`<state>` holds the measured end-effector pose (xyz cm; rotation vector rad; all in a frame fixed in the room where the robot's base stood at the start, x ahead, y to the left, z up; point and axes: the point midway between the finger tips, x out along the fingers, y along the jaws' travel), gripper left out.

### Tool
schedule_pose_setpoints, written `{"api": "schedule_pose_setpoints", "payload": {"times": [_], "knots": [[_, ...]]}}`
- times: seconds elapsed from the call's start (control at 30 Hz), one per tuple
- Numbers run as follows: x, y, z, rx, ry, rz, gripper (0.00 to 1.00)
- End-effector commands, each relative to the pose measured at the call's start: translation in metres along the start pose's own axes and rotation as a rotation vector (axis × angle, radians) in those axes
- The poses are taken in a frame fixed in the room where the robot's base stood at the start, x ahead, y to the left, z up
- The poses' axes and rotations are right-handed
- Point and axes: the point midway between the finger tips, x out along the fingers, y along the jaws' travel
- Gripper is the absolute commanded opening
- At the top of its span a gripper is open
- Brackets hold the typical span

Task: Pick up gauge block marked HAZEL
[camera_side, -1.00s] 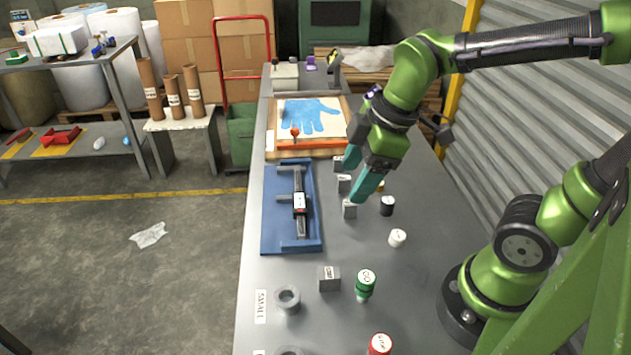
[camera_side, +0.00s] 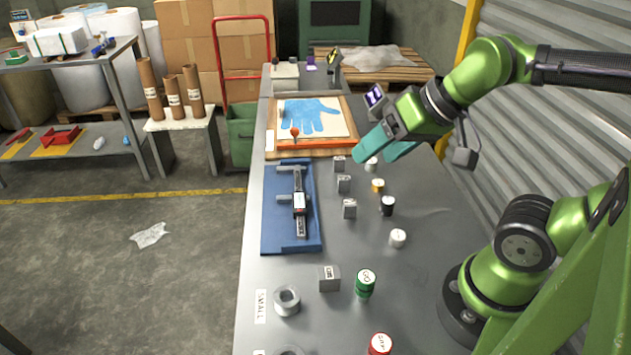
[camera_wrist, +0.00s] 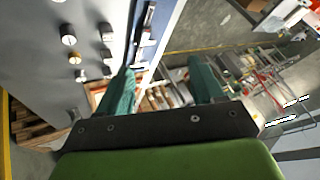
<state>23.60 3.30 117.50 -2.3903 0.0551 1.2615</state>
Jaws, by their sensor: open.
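Small grey blocks with white labels stand in a row on the bench, to the right of the blue tray: a far block (camera_side: 338,164), a middle block (camera_side: 344,184) and a near block (camera_side: 349,209). Another grey labelled block (camera_side: 329,279) stands nearer the camera. I cannot read HAZEL on any of them. My gripper (camera_side: 380,151) has teal fingers, open and empty, raised above the bench near the far end of the row and tilted. In the wrist view its fingers (camera_wrist: 162,70) are apart with nothing between them; small blocks (camera_wrist: 106,34) show at upper left.
Small cylinders stand right of the row: a black one (camera_side: 387,206), a yellow-banded one (camera_side: 378,186) and white ones (camera_side: 398,238). The blue tray (camera_side: 272,232) holds a caliper. A green GO plug (camera_side: 365,284) and grey rings (camera_side: 287,301) are nearer. A framed glove print (camera_side: 338,120) lies beyond.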

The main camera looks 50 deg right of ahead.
Motion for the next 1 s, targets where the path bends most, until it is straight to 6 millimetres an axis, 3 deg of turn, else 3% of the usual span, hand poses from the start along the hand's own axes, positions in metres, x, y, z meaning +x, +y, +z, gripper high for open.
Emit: {"api": "schedule_pose_setpoints", "payload": {"times": [0.37, 0.43, 0.7, 0.87, 1.0], "knots": [[0.0, 0.0, 0.0, -0.002, -0.001, 0.0, 0.67], [0.0, 0.0, 0.0, -0.002, -0.001, 0.0, 0.56], [0.0, 0.0, 0.0, 0.0, 0.0, 0.001, 0.56], [0.014, 0.018, -0.007, 0.071, -0.045, 0.054, 0.56], [0.036, 0.048, -0.033, 0.302, -0.121, 0.123, 0.56]]}}
